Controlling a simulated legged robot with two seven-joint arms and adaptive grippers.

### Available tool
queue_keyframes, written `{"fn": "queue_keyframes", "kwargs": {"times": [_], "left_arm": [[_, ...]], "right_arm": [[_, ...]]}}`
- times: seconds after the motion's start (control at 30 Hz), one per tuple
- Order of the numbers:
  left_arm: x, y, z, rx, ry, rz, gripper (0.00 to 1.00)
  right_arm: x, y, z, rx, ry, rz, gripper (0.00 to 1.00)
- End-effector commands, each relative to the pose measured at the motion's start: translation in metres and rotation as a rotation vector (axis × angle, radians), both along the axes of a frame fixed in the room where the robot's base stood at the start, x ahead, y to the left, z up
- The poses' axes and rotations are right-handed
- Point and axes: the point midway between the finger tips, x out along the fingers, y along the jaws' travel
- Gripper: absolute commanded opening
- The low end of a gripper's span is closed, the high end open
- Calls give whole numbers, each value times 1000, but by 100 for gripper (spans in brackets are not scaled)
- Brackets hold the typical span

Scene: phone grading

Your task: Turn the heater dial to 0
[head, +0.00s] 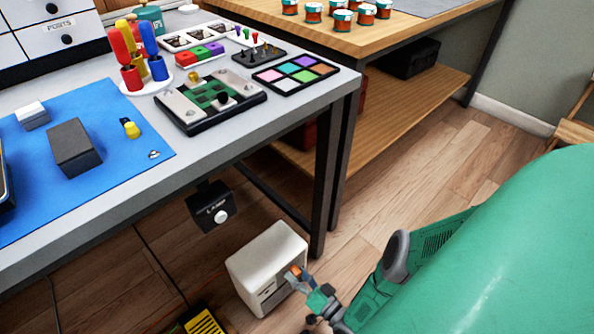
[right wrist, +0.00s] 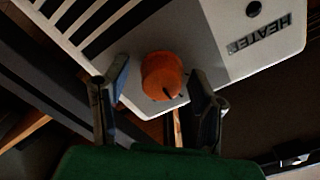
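The white heater (head: 266,265) stands on the wooden floor below the table's front edge in the head view. In the right wrist view its front panel (right wrist: 222,35) shows dark grille slots and a HEATER label. The orange dial (right wrist: 162,76) sits near the panel's edge, with a dark pointer mark; the numbers cannot be read. My right gripper (right wrist: 158,95) is open, with one finger on either side of the dial; contact is not clear. In the head view the right gripper (head: 305,284) is at the heater's front. My left gripper is not in view.
A black LAMP box (head: 210,205) with a white knob hangs under the grey table (head: 310,95). A table leg (head: 325,180) stands just behind the heater. A yellow-and-black item (head: 203,322) lies on the floor in front. Open floor (head: 440,165) is at the right.

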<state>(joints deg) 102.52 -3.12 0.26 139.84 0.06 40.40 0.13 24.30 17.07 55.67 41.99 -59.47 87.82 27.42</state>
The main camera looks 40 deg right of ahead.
Motion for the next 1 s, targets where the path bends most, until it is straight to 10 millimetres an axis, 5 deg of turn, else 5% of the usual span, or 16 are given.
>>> {"fn": "queue_keyframes", "kwargs": {"times": [0.03,0.1,0.13,0.57,1.0], "left_arm": [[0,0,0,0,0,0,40],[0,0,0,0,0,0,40],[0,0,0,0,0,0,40],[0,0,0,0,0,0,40],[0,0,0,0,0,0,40]], "right_arm": [[0,0,0,0,0,0,32],[0,0,0,0,1,-1,8],[0,0,0,0,1,-1,4],[0,-1,-1,-65,-4,0,4],[0,-1,-1,-400,-30,2,4]]}}
